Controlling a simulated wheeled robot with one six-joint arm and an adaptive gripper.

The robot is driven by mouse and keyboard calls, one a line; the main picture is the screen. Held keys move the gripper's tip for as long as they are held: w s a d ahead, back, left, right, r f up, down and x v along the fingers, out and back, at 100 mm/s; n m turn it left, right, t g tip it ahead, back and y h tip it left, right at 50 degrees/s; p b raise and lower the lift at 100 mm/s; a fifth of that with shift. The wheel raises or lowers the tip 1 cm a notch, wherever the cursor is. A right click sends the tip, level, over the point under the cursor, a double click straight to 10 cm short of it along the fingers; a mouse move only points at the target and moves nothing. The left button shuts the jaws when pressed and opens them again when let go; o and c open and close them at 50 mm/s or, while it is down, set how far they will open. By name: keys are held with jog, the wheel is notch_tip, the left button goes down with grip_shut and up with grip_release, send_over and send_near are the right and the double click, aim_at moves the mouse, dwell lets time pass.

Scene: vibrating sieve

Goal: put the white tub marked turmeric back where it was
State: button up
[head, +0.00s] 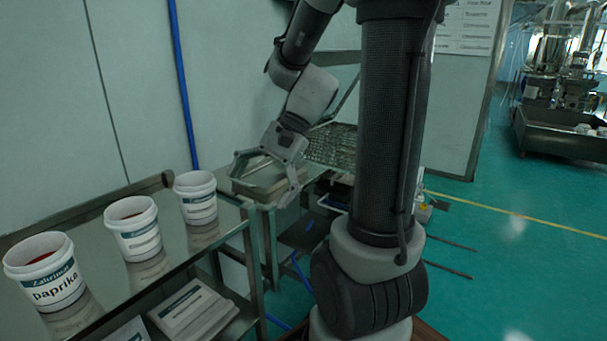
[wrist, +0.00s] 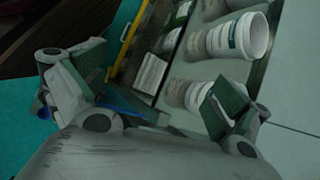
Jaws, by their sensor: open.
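Three white tubs with blue-and-white labels stand upright in a row on the shelf's top. The left one (head: 47,272) reads Paprika and holds red-brown powder. The labels on the middle tub (head: 134,229) and the right tub (head: 197,199) are too small to read, so I cannot tell which is turmeric. My gripper (head: 268,177) is open and empty, to the right of the right tub and apart from it. In the wrist view, tubs (wrist: 233,40) show beyond the fingers; the right finger partly covers the nearest one (wrist: 197,95).
The glossy shelf top (head: 175,262) has bare room between the tubs. White boxes (head: 193,311) lie on its lower level. A metal tray (head: 263,183) and a mesh sieve (head: 331,146) are behind my gripper. A blue pipe (head: 183,85) runs down the wall.

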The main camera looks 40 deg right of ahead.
jog(key=s+d+r+n+t+h, duration=0.3)
jog(key=s+d+r+n+h, duration=0.2)
jog(key=s+d+n+h, duration=0.2)
jog(key=shift+s+n+t, duration=0.4)
jog(key=shift+s+n, duration=0.7)
jog(key=shift+n, duration=1.1)
